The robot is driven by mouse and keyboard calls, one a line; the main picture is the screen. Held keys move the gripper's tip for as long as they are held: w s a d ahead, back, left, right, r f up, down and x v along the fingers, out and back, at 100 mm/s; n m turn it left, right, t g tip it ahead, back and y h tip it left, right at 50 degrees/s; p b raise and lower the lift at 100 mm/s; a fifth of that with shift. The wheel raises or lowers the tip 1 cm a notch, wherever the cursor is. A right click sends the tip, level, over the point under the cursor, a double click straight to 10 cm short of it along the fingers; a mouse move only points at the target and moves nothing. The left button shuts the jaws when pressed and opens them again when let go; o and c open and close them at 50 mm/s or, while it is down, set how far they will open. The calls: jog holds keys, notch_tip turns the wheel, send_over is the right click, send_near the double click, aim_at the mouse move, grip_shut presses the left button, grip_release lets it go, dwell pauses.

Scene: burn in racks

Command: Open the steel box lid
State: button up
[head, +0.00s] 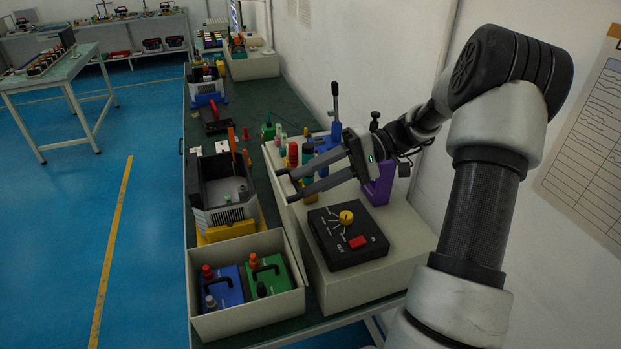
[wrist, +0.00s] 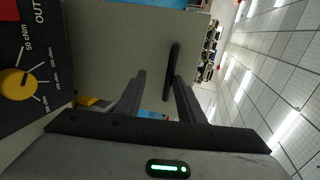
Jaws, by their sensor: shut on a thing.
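My gripper (head: 287,185) reaches left over the pale beige box (head: 350,285) beside the wall. In the wrist view its two dark fingers (wrist: 158,85) extend to a black bar handle (wrist: 175,58) on a plain beige panel (wrist: 115,45). The fingers are a little apart, with the handle at their tips, and the grip is on it. The panel looks like the lid, but I cannot tell how far it is raised. In the head view the fingers and arm hide the handle.
A black dial unit (head: 347,235) with a yellow knob stands just below the gripper. A purple bracket (head: 380,186) and several coloured pegs are close by. An open bin (head: 245,325) holds blue and green blocks. A black-and-grey machine (head: 222,190) stands left.

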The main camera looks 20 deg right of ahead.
jog(key=v, duration=0.7)
jog(key=shift+d, duration=0.25)
jog(key=shift+b, duration=0.35)
